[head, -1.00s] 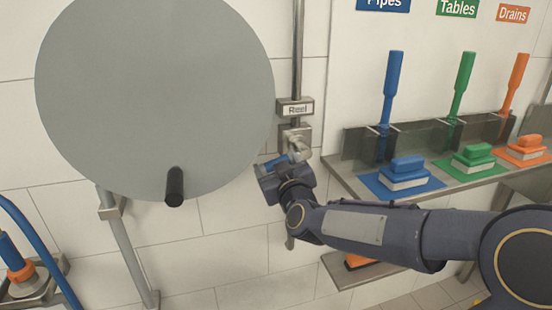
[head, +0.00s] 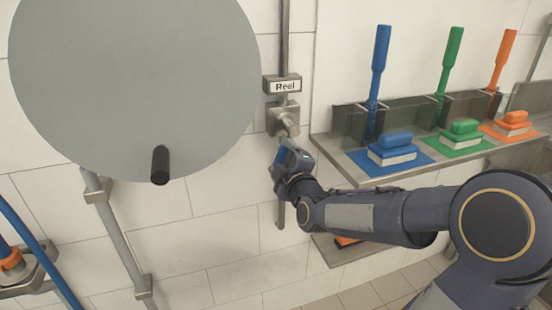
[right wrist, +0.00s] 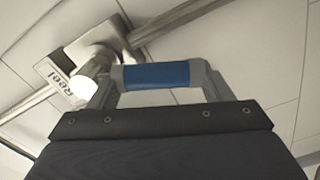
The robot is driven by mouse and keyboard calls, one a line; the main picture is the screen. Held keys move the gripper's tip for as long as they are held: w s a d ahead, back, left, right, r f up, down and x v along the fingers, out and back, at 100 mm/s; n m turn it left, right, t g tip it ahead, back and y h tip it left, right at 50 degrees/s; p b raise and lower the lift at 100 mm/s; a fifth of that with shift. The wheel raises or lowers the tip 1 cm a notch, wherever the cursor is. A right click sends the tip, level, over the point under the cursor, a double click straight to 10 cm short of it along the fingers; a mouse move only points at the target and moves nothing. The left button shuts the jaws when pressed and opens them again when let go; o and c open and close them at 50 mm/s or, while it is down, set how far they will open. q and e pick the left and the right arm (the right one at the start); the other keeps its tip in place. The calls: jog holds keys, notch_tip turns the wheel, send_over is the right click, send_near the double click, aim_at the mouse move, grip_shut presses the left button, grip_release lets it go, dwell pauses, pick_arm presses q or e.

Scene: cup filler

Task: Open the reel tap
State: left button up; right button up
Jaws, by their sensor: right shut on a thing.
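The reel tap (head: 283,118) is a metal fitting on the wall pipe, just under a plate reading "Reel" (head: 282,85). In the right wrist view, its lever has a blue sleeve (right wrist: 155,76) and joins a bright round metal hub (right wrist: 88,84). My right gripper (head: 288,158) is just below the tap body, shut on the lever. In the right wrist view, the blue sleeve lies between its two fingers. In the head view, the gripper mostly hides the lever, which points roughly downward from the hub. My left gripper is not in view.
A big grey reel disc (head: 130,80) with a black knob (head: 160,165) is left of the tap. At right, a shelf (head: 350,170) holds blue, green and orange brushes, close above my right forearm. The tiled wall below the tap is mostly free.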

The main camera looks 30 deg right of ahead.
jog(key=shift+s+d+f+n, duration=0.15)
jog(key=shift+d+n, duration=0.15)
jog(key=shift+n, duration=0.2)
jog(key=shift+d+f+n, duration=0.15)
jog(key=shift+d+n, duration=0.1)
jog(key=shift+n, duration=0.25)
jog(key=o, duration=1.4)
jog(key=v, duration=0.7)
jog(key=shift+s, duration=0.4)
